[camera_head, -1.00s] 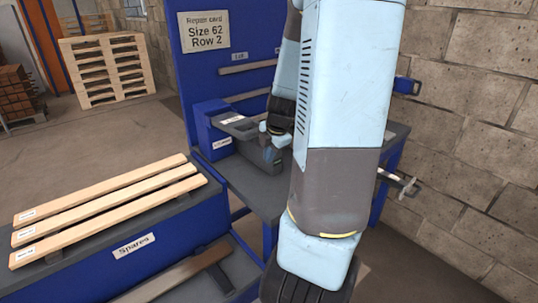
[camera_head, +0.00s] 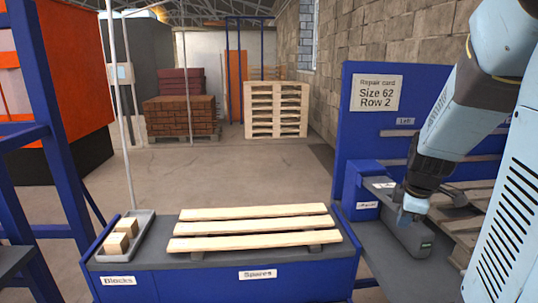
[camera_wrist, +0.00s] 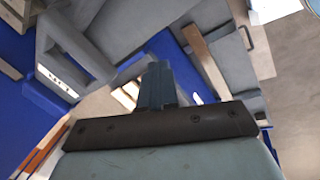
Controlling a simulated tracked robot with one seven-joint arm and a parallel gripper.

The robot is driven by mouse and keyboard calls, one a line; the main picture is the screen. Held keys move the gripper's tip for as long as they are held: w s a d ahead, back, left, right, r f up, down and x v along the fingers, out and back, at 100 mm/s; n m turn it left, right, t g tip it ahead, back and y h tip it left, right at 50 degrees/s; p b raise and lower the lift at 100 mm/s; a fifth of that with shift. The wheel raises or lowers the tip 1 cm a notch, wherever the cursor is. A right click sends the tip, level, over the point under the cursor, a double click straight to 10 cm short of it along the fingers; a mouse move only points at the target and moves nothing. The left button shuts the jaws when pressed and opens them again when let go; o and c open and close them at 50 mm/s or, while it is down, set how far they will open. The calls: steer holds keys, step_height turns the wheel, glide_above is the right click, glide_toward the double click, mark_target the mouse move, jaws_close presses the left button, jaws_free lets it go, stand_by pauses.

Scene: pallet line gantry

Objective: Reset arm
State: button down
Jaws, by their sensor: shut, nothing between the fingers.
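My arm comes in from the right edge of the head view and reaches down to the left. My gripper (camera_head: 404,218) is small and partly dark there, above or beside a long grey box-like object (camera_head: 412,241) on the blue bench; I cannot tell whether they touch. In the wrist view the two blue-grey fingers (camera_wrist: 157,85) are together with nothing between them. The tilted wrist view shows blue panels and a grey labelled part (camera_wrist: 75,50) beyond them.
A blue board with a repair card (camera_head: 376,93) reading Size 62 Row 2 stands behind the bench. Left of it, a Spares rack (camera_head: 310,284) bears three boards (camera_head: 255,227) and a Blocks tray (camera_head: 145,222). Stacked pallets (camera_head: 276,110) stand on open floor behind.

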steer(key=s+a+r+m+t, duration=0.2)
steer(key=s+a+r+m, duration=0.9)
steer(key=s+r+m, duration=0.1)
steer(key=shift+s+r+m+y, duration=0.4)
steer(key=shift+s+m, duration=0.3)
steer(key=shift+s, duration=0.55)
